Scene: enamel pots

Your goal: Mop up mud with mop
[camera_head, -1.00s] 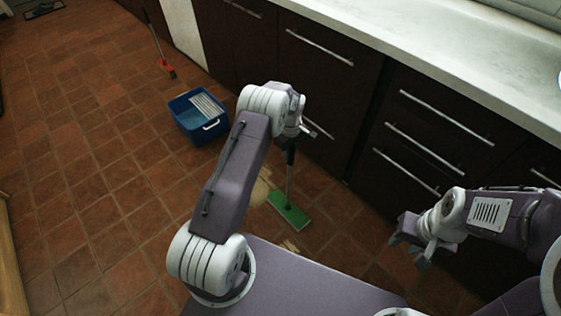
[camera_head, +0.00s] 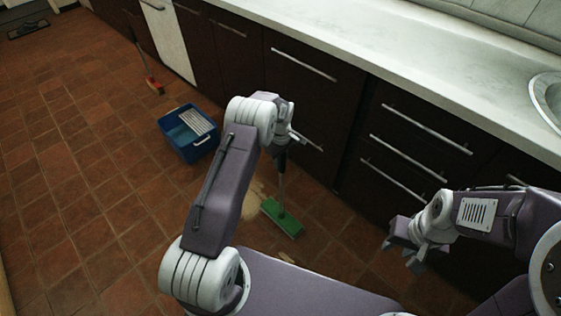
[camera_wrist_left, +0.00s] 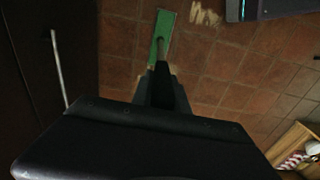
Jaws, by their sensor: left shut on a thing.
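The mop has a flat green head (camera_head: 282,217) on the floor and a thin upright pole (camera_head: 282,187). My left gripper (camera_head: 284,143) is shut on the top of the pole; in the left wrist view the green head (camera_wrist_left: 163,32) shows beyond the fingers (camera_wrist_left: 161,85). A tan mud patch (camera_head: 254,204) lies just left of the mop head, partly hidden by my left arm. A smaller tan patch (camera_head: 286,257) lies in front of the head; tan streaks (camera_wrist_left: 204,15) also show in the wrist view. My right gripper (camera_head: 407,255) is open and empty, above the floor at right.
A blue bucket (camera_head: 190,147) with a pale wringer stands left of the mop. Dark cabinets (camera_head: 310,110) with bar handles line the right side under a white counter (camera_head: 430,75). A red-headed broom (camera_head: 154,86) leans farther back. The tiled floor at left is clear.

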